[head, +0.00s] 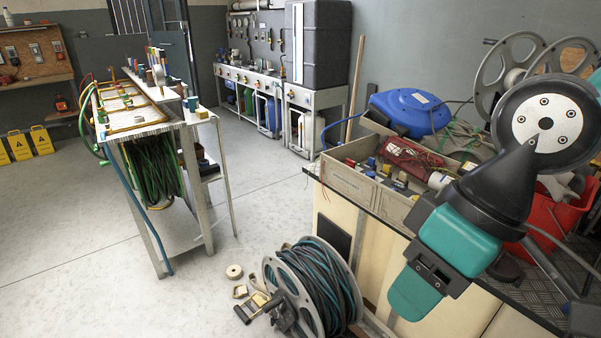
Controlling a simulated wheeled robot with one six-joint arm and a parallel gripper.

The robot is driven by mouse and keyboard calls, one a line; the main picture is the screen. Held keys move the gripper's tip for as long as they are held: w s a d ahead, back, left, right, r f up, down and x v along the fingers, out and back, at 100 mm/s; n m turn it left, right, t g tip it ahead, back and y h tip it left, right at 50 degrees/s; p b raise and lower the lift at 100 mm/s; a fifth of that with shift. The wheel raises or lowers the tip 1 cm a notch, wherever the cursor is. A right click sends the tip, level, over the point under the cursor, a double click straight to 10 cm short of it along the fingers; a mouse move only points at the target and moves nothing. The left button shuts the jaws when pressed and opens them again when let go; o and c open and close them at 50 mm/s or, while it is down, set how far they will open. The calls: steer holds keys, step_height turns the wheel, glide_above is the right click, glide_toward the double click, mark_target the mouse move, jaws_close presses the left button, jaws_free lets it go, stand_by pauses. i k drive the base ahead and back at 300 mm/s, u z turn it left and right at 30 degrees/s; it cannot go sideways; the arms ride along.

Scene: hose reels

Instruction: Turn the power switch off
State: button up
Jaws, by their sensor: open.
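I cannot make out a power switch anywhere in the head view. The back bench (294,93) has a row of small knobs or fittings on its front panel, too small to identify. My gripper (436,272), at the end of my teal and black arm, is in the right foreground, in front of the cream cabinet. It looks empty and is open, though its fingertips are hard to tell apart. My arm hides part of the cabinet and worktop behind it.
A hose reel (322,290) stands on the floor at the bottom middle, with small parts beside it. A metal table (150,128) stands left.

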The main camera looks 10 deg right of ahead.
mark_target(351, 163)
steer(key=z, duration=0.45)
steer(key=k, duration=0.15)
steer(key=u, duration=1.9)
steer(key=i, duration=2.3)
steer(key=z, duration=1.35)
steer(key=i, duration=0.7)
steer(key=z, duration=0.8)
